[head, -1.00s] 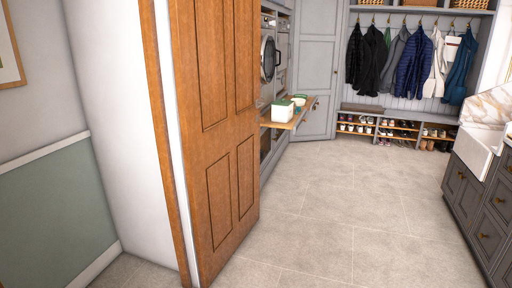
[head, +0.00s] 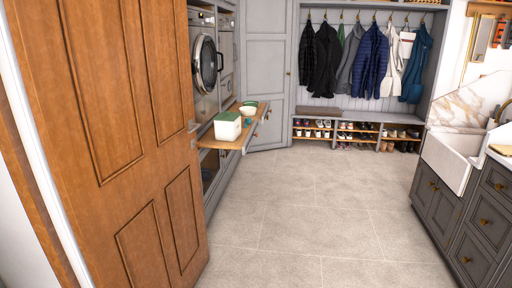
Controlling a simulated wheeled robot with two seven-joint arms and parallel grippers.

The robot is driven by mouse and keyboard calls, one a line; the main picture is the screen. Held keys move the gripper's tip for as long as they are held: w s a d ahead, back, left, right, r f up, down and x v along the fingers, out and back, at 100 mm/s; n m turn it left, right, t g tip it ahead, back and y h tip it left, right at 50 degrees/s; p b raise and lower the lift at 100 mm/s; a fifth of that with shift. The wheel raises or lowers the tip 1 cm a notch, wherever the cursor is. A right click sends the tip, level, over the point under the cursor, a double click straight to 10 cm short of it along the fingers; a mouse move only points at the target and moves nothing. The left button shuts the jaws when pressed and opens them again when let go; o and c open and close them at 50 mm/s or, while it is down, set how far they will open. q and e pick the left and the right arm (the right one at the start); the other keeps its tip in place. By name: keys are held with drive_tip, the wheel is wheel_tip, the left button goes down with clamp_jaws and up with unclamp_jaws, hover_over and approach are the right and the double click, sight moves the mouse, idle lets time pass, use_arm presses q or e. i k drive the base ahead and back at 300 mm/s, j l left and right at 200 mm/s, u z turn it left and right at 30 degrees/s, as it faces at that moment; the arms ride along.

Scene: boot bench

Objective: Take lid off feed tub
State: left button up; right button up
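A white tub with a green top (head: 228,126), probably the feed tub with its lid on, stands on a pull-out wooden shelf (head: 212,143) beside the washing machines. It is at left of centre in the head view, some way off beyond the open door. A small bowl-like thing (head: 248,109) sits behind it on the same shelf. Neither of my grippers is in view.
An open wooden door (head: 115,140) fills the left side. The tiled floor (head: 310,215) ahead is clear. Grey drawers and a white sink (head: 450,158) line the right. A bench with shoes (head: 345,119) and hanging coats stands at the back.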

sight(227, 116)
drive_tip(key=i, duration=1.45)
drive_tip(key=i+u, duration=0.25)
drive_tip(key=i, duration=0.2)
drive_tip(key=i+l+u, duration=0.25)
drive_tip(key=i, duration=0.15)
drive_tip(key=i+l+u, duration=0.2)
drive_tip(key=i, duration=0.25)
drive_tip(key=i+l+u, duration=0.55)
drive_tip(key=u, duration=0.15)
drive_tip(key=i, duration=0.1)
